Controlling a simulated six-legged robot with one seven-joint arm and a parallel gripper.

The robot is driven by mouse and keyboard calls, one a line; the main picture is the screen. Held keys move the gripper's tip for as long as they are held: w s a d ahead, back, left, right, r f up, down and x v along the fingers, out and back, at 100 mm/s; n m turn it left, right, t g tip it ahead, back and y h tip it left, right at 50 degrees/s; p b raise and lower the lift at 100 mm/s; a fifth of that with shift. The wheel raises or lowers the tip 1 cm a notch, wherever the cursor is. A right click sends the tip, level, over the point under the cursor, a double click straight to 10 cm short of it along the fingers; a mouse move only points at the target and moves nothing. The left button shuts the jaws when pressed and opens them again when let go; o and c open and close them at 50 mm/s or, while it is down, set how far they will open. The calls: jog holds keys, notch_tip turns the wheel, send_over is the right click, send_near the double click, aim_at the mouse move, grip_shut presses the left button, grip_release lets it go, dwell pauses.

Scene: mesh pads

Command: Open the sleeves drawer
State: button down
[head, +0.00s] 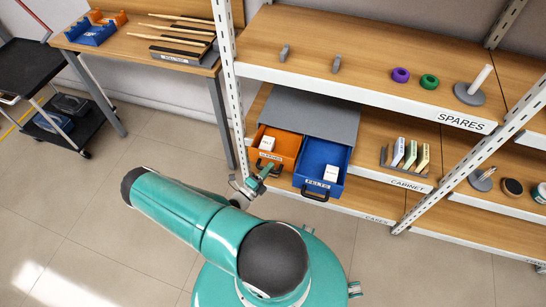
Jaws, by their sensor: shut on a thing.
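A grey cabinet (305,115) sits on the middle shelf with two drawers pulled out. The left drawer is orange (287,143), with a small white box (267,143) inside. The label on its front is too small to read surely. The right drawer is blue (313,152), labelled BELTS, with a dark handle (315,197) and a white box (331,174) inside. My gripper (266,172) is at the front of the orange drawer, shut on its dark handle. The gripper partly hides the handle.
White shelf uprights (229,90) stand left of the cabinet and farther right (455,175). Small upright packs (404,154) stand right of the blue drawer. A wooden table (130,45) stands at the back left.

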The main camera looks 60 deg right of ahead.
jog(key=s+a, duration=0.1)
jog(key=a, duration=0.5)
jog(key=c, duration=1.7)
grip_release()
jog(key=v, duration=1.3)
jog(key=shift+a, duration=0.4)
jog(key=shift+w, duration=0.1)
